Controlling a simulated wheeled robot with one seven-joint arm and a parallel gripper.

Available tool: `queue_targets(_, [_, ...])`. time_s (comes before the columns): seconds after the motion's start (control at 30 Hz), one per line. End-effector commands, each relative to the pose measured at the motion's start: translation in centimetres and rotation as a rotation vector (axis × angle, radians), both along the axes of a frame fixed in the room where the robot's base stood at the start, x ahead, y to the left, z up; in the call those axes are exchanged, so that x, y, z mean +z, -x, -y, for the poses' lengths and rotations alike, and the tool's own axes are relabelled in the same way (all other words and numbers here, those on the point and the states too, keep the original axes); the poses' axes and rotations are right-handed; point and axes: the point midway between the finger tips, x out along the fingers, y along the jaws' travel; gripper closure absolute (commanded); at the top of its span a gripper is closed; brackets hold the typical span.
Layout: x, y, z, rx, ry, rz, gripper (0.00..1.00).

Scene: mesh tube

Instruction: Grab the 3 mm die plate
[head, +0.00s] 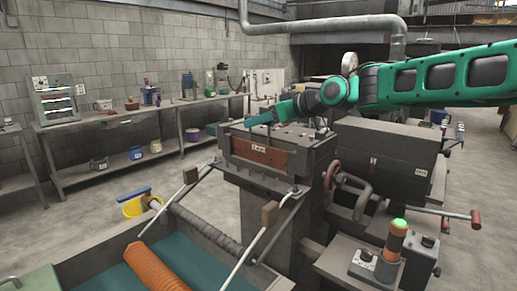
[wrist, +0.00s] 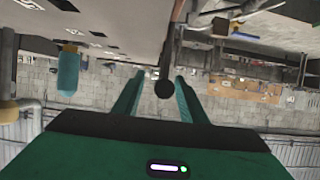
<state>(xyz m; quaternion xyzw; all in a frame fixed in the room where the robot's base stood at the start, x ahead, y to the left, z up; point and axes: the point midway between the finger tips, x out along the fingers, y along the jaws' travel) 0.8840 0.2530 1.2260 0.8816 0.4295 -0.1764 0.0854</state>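My gripper (head: 262,117) reaches in from the right and is above the top of the machine block in the head view. In the wrist view my gripper (wrist: 159,78) has its two green fingers apart, with nothing held between them. A dark rod with a round end (wrist: 165,88) shows between the fingers; I cannot tell how near it is. A brown plate (head: 262,153) with a small white label sits in the front of the machine block (head: 240,178), below my gripper. The label is too small to read, so I cannot tell which plate is the 3 mm die plate.
A long bench (head: 125,114) with tools stands along the left wall. An orange roll (head: 155,267) lies in the trough in front. A red handwheel (head: 332,176) and a control box with a green-topped lamp (head: 397,228) are at the right. A teal cylinder (wrist: 68,72) shows in the wrist view.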

Motion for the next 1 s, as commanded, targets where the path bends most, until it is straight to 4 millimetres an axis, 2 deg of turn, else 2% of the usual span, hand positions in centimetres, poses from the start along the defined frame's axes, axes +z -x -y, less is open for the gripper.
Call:
queue_targets(0.23, [-0.05,-0.1,-0.16,0.0,0.0,0.0,0.62])
queue_targets(0.27, [-0.05,-0.1,-0.16,0.0,0.0,0.0,0.64])
queue_targets(0.4, [-0.05,-0.1,-0.14,0.0,0.0,0.0,0.98])
queue_targets(0.43, [-0.05,-0.1,-0.14,0.0,0.0,0.0,1.0])
queue_targets(1.0, [-0.07,-0.08,-0.15,0.0,0.0,0.0,1.0])
